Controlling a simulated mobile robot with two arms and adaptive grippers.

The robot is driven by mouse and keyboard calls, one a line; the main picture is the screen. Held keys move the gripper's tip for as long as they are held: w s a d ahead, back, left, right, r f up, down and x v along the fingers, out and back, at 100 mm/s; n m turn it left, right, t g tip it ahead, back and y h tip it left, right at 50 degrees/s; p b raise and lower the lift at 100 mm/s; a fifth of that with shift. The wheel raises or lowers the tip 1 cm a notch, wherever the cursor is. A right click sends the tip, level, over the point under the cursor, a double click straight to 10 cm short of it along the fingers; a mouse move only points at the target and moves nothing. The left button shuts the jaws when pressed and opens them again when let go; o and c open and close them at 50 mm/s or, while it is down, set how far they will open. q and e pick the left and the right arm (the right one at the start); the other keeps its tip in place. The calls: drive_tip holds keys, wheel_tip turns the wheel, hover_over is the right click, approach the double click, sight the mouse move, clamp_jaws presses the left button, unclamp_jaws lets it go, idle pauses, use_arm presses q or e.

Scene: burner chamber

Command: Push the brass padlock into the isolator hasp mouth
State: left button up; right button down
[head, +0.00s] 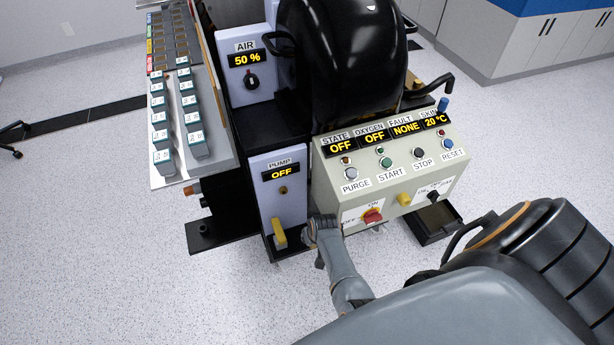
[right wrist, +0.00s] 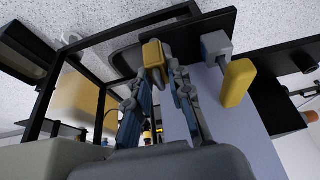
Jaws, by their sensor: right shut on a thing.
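In the right wrist view, the fingers of my right gripper (right wrist: 158,72) are shut on a small brass-yellow block, the padlock (right wrist: 152,53), at their tips. Its shackle cannot be made out. In the head view my right gripper (head: 322,228) is beside the lower left corner of the control panel, and the padlock is not visible there. The red isolator knob (head: 372,215), on a plate with OFF and ON marks, is on the panel's lower front, to the right of the gripper. I cannot make out the hasp mouth. My left gripper is not in view.
A yellow lever (head: 279,235) on the pump panel (head: 283,190) is close to the left of my right gripper; it also shows in the right wrist view (right wrist: 238,82). A black tray (head: 433,222) is below the control panel's right side. Open floor lies in front.

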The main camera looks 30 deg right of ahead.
drive_tip(key=s+a+p, duration=0.3)
drive_tip(key=s+p, duration=0.3)
drive_tip(key=s, duration=0.6)
drive_tip(key=shift+s, duration=0.1)
drive_tip(key=c, duration=1.7)
unclamp_jaws()
drive_tip(key=shift+c, duration=0.2)
clamp_jaws()
